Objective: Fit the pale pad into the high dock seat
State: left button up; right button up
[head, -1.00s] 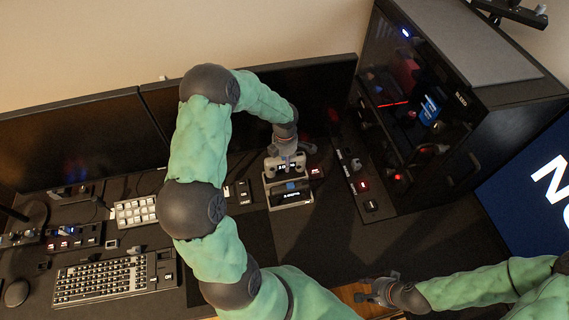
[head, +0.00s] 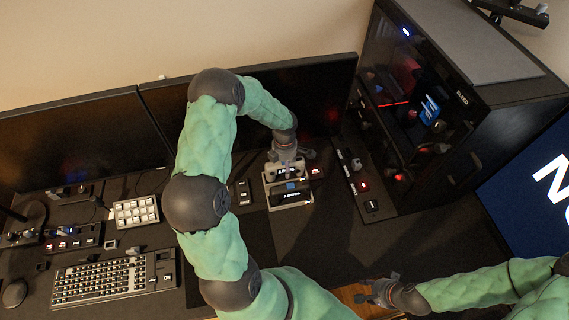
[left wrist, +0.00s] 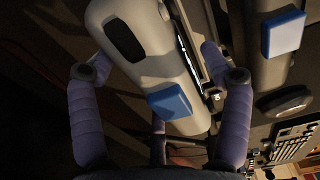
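The pale pad (head: 272,172) is at the back of the small silver-framed dock (head: 268,196) in the head view. In the left wrist view the pale pad (left wrist: 150,60) fills the middle, with a blue square on its near end. My left gripper (head: 290,157) is over the pad; its fingers stand on either side with small gaps, so it looks open. I cannot tell how fully the pad sits in the seat, as the gripper and pad hide it. My right gripper (head: 366,291) is open and empty at the desk's front edge.
The black PC case (head: 455,130) stands to the right, with a button strip (head: 357,180) beside it. Monitors (head: 85,140) stand behind. A keyboard (head: 105,278) and white keypad (head: 135,211) lie left.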

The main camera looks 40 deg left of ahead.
pick_arm(q)
jog(key=shift+r, duration=0.15)
notch_tip(320, 180, up, 12)
jog(key=shift+f+p, duration=0.1)
jog(key=shift+p, duration=0.75)
dwell(0.3)
